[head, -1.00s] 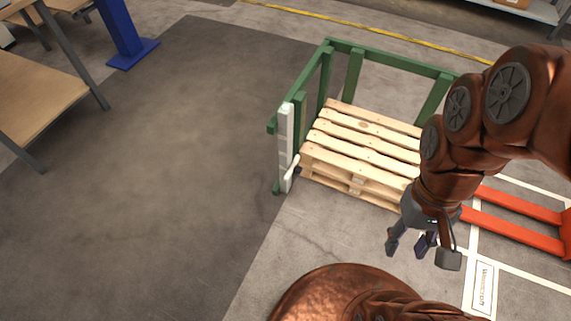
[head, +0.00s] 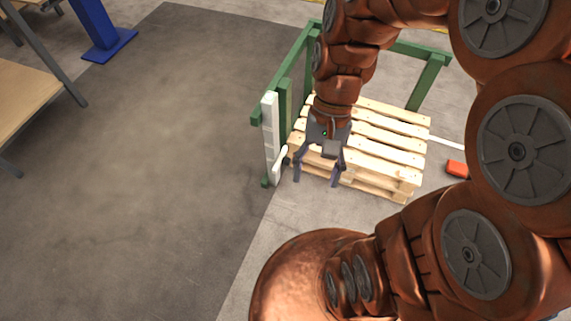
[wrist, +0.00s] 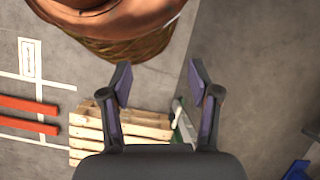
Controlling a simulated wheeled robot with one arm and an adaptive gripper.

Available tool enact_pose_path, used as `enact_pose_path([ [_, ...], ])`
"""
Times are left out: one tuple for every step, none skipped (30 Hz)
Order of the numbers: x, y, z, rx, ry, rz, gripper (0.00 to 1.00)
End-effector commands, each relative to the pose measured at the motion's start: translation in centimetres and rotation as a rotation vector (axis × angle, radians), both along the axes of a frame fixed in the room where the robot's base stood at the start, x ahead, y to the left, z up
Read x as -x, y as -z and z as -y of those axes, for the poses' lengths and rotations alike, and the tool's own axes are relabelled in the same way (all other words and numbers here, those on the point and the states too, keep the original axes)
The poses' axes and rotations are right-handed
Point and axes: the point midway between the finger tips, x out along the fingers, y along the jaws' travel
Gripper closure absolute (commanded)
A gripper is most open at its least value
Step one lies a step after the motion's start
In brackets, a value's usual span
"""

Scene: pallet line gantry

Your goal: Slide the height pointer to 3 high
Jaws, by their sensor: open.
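The height pointer (head: 281,158) is a small white handle low on the white scale board (head: 269,125), which stands upright on the near left corner of the green frame. Marks on the board are too small to read. My gripper (head: 318,179) is open and empty, pointing down just right of the pointer, in front of the pallet. The gripper and pointer are apart. In the wrist view my open gripper (wrist: 160,80) shows both fingers spread with nothing between them.
A wooden pallet (head: 388,138) lies inside the green frame (head: 424,82), behind and right of my gripper. Orange forks (wrist: 30,105) lie on the floor beside it. A blue post (head: 95,25) and a table (head: 28,95) stand at the left. The floor between is clear.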

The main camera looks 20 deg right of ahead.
Motion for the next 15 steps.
enact_pose_path([
  [-1.0,1.3,-0.4,-0.016,0.046,-0.027,0.38],
  [-1.6,1.6,-0.7,-0.024,0.073,-0.040,0.38],
  [-2.4,2.2,-1.0,-0.036,0.110,-0.059,0.38],
  [-3.0,2.6,-1.3,-0.044,0.139,-0.074,0.38],
  [-3.6,3.0,-1.5,-0.052,0.166,-0.087,0.38],
  [-4.5,3.5,-1.8,-0.063,0.203,-0.103,0.38],
  [-5.1,4.0,-2.0,-0.071,0.231,-0.119,0.38],
  [-5.7,4.4,-2.2,-0.080,0.258,-0.136,0.38],
  [-6.5,5.0,-2.4,-0.090,0.296,-0.155,0.38],
  [-7.1,5.5,-2.6,-0.099,0.325,-0.171,0.38],
  [-7.7,6.0,-2.7,-0.106,0.353,-0.187,0.38],
  [-8.6,6.6,-2.9,-0.117,0.391,-0.206,0.38],
  [-9.3,7.0,-3.0,-0.125,0.417,-0.221,0.38],
  [-9.9,7.5,-3.1,-0.133,0.446,-0.239,0.38],
  [-10.7,8.3,-3.3,-0.144,0.484,-0.263,0.38],
])
